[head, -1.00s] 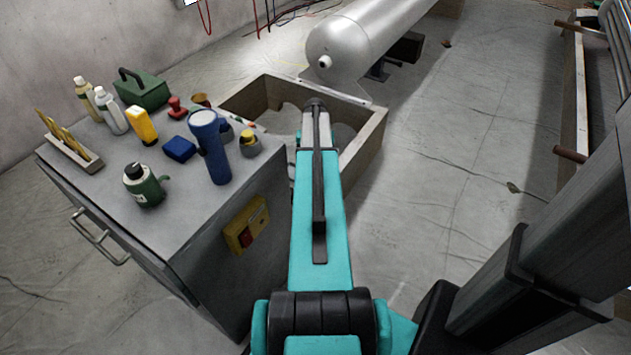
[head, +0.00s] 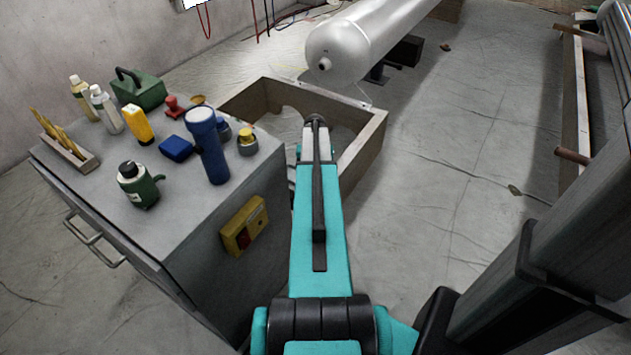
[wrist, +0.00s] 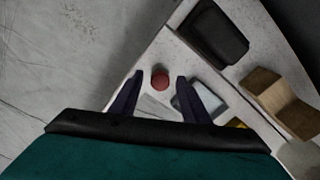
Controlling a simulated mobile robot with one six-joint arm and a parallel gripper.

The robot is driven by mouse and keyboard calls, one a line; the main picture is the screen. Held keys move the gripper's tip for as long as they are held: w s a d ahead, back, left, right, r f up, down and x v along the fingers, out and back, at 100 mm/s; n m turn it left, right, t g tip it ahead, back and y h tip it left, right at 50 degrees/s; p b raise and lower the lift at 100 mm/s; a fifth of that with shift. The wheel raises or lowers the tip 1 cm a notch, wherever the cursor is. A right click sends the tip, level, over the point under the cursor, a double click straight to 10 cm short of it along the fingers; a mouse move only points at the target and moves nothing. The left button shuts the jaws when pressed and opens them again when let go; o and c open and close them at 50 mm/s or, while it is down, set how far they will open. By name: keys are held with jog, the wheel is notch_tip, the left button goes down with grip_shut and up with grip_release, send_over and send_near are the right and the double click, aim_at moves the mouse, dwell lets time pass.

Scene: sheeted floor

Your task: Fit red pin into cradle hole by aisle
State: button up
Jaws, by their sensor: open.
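In the wrist view, my gripper (wrist: 159,75) is open, with one dark finger on each side of a small round red thing (wrist: 160,80). It looks like the red pin seen end-on; the fingers appear apart from it, and the height gap cannot be told. It is over a pale speckled surface (wrist: 150,58) near its left edge. A tan notched block (wrist: 280,103), possibly the cradle, is at right; no hole can be made out in it. In the head view my arm hides the gripper's fingers and this spot.
In the wrist view, a dark box (wrist: 213,33) and a grey flat item (wrist: 190,101) are close by. In the head view, a cluttered grey cabinet (head: 205,245) stands left of my arm. A wooden-walled pit (head: 365,145) and silver tank (head: 345,45) lie ahead.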

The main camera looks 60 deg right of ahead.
grip_shut()
jog(key=shift+r, duration=0.15)
jog(key=shift+r+p, duration=0.35)
jog(key=shift+r+p, duration=1.3)
jog(key=shift+r, duration=0.55)
jog(key=shift+r+p, duration=1.45)
jog(key=shift+r, duration=0.5)
